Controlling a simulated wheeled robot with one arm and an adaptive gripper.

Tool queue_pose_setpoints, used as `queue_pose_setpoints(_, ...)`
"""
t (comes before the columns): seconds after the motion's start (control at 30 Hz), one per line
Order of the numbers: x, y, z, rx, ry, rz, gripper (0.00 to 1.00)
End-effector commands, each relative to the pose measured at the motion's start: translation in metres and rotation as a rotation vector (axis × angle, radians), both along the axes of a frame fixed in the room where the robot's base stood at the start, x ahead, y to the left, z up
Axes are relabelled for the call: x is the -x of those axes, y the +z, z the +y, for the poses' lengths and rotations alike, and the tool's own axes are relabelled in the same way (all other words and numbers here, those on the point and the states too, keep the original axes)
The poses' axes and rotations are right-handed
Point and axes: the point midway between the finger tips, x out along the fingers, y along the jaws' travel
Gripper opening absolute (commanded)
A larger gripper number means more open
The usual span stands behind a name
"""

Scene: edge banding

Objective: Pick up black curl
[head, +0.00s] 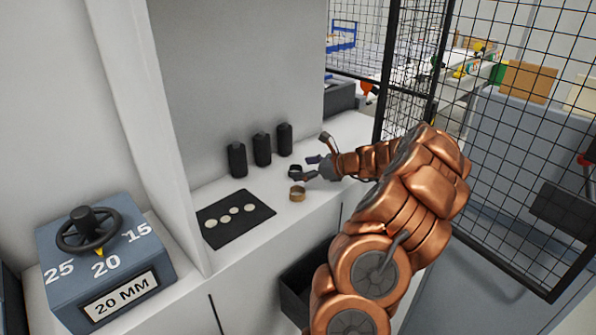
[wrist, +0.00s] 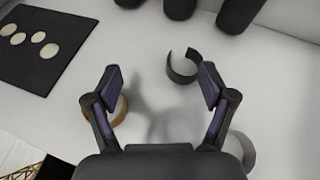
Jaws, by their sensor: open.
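The black curl (wrist: 183,68) is a dark open ring on the white counter. In the wrist view it lies ahead of my gripper (wrist: 162,88), nearer the right finger. In the head view the black curl (head: 295,170) shows small, partly hidden behind a finger of my gripper (head: 308,167). My gripper is open with nothing between its fingers. A tan curl (head: 297,194) lies just in front of it, and in the wrist view the tan curl (wrist: 112,110) is partly behind the left finger. A white curl (wrist: 240,150) is partly hidden at the right finger's base.
Three black bottles (head: 262,149) stand along the back wall. A black mat (head: 236,218) with several pale discs lies to the left. A blue-grey dial box (head: 100,262) stands at the far left. A black mesh fence (head: 505,130) rises at the right.

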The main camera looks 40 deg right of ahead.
Motion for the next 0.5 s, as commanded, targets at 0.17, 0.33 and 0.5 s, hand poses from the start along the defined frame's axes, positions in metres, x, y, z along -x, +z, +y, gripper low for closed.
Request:
queue_pose_setpoints(0.17, 0.009, -0.009, -0.031, -0.073, -0.102, -0.004, 0.82)
queue_pose_setpoints(0.33, -0.003, -0.014, -0.032, -0.084, -0.114, -0.004, 0.82)
queue_pose_setpoints(0.5, -0.015, -0.019, -0.03, -0.081, -0.114, -0.005, 0.82)
